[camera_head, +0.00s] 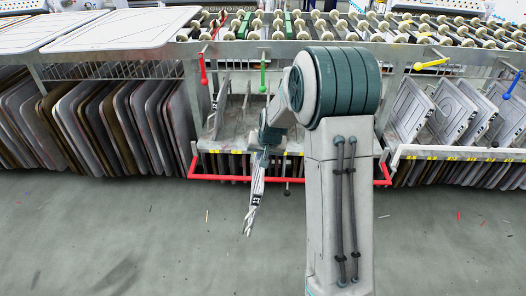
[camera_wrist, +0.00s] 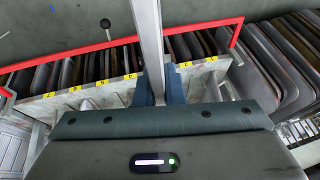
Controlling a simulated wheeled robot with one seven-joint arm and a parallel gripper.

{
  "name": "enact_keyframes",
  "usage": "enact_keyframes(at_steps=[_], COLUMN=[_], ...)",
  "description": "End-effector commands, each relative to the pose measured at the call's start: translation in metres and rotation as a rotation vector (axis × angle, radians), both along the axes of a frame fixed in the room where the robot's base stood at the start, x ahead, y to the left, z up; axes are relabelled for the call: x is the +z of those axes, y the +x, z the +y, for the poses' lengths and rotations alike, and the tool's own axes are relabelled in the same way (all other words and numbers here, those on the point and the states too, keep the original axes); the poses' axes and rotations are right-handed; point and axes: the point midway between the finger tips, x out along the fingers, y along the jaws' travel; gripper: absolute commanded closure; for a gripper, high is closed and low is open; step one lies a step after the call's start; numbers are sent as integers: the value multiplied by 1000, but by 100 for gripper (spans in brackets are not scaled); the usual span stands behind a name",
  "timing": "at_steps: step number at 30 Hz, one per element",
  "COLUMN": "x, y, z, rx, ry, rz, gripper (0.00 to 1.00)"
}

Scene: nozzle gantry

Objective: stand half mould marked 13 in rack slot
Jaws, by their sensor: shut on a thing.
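My gripper (camera_head: 263,153) is shut on a thin pale grey plate, the half mould (camera_head: 254,196), which hangs down nearly edge-on in the head view. A small dark mark shows on it, too small to read. In the wrist view the blue fingers (camera_wrist: 161,86) pinch the half mould (camera_wrist: 149,35), seen as a narrow upright strip. The rack (camera_head: 228,136), with a pale ledge bearing yellow labels, is behind the gripper. Its slotted ledge also shows in the wrist view (camera_wrist: 60,103). The half mould is in front of the rack, outside its slots. My arm hides the rack's right part.
A red rail (camera_head: 235,178) runs low along the rack's front. Packed upright plates (camera_head: 110,125) stand at left; grey moulds (camera_head: 455,108) stand in a rack at right. Green (camera_head: 263,75) and red (camera_head: 203,70) handles hang above. The floor (camera_head: 130,225) in front is largely clear.

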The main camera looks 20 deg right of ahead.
Motion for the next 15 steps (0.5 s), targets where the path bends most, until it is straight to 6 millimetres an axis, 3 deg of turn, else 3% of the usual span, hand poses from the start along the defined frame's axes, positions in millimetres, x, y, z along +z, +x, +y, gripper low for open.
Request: enact_keyframes(at_steps=[15], x=[3], y=[-39], z=[13], rx=[0], ry=[-1], rz=[-7], gripper=[100])
